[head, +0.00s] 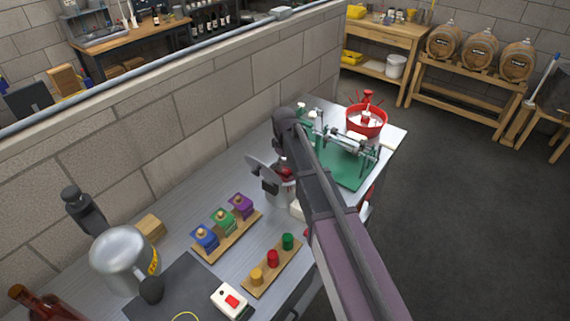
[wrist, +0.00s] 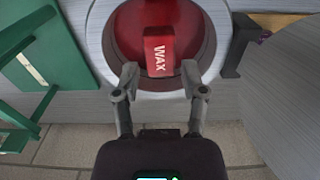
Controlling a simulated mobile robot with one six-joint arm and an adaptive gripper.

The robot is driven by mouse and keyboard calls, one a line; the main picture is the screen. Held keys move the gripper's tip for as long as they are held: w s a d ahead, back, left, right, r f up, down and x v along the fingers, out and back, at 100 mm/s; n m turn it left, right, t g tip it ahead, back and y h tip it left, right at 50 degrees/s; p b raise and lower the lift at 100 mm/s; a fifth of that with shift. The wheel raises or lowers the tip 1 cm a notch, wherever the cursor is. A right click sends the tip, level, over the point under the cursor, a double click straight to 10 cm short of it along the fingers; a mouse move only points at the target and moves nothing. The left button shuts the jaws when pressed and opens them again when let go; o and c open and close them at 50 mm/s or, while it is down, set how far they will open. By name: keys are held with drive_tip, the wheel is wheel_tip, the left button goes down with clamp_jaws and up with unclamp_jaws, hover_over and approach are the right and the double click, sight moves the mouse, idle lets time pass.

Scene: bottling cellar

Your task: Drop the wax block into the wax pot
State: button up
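The wax pot is a round metal pot with red inside; its pale rim (wrist: 96,40) fills the upper middle of the wrist view, and its body (head: 279,194) shows beside my arm in the head view. The red wax block (wrist: 159,52), marked WAX, is within the pot's opening; I cannot tell whether it rests on the red wax or is still above it. My gripper (wrist: 159,76) is open over the near rim, its fingertips apart with gaps to the block. In the head view my arm hides most of the gripper. The pot's grey lid (head: 262,169) stands open beside it.
A green-based device (head: 348,170) and a red bowl (head: 366,121) stand beyond the pot. Nearer are a rack of coloured stamps (head: 224,221), a board with coloured pegs (head: 272,260), a metal jug (head: 122,259) and a switch box (head: 232,301). A block wall borders the bench.

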drive_tip(key=shift+o, duration=0.5)
drive_tip(key=shift+r, duration=0.15)
wheel_tip(320, 180, up, 6)
drive_tip(key=r+p, duration=0.1)
drive_tip(key=p, duration=0.6)
drive_tip(key=s+d+f+b, duration=0.2)
drive_tip(key=d, duration=0.2)
drive_tip(key=s+d+f+b, duration=0.2)
drive_tip(key=d+f+b, duration=0.1)
drive_tip(key=d, duration=0.1)
drive_tip(key=s+d+f+b, duration=0.2)
drive_tip(key=d, duration=0.2)
drive_tip(key=shift+s+d+f, duration=0.15)
drive_tip(key=shift+s+f, duration=0.2)
drive_tip(key=shift+f, duration=0.05)
drive_tip(key=s+d+f+b, duration=0.7)
drive_tip(key=s+d+b, duration=0.1)
drive_tip(key=s+d, duration=0.2)
drive_tip(key=shift+d+f+m, duration=0.3)
drive_tip(key=shift+d+f, duration=0.05)
drive_tip(key=shift+d, duration=0.35)
drive_tip(key=shift+s, duration=0.2)
idle(0.4)
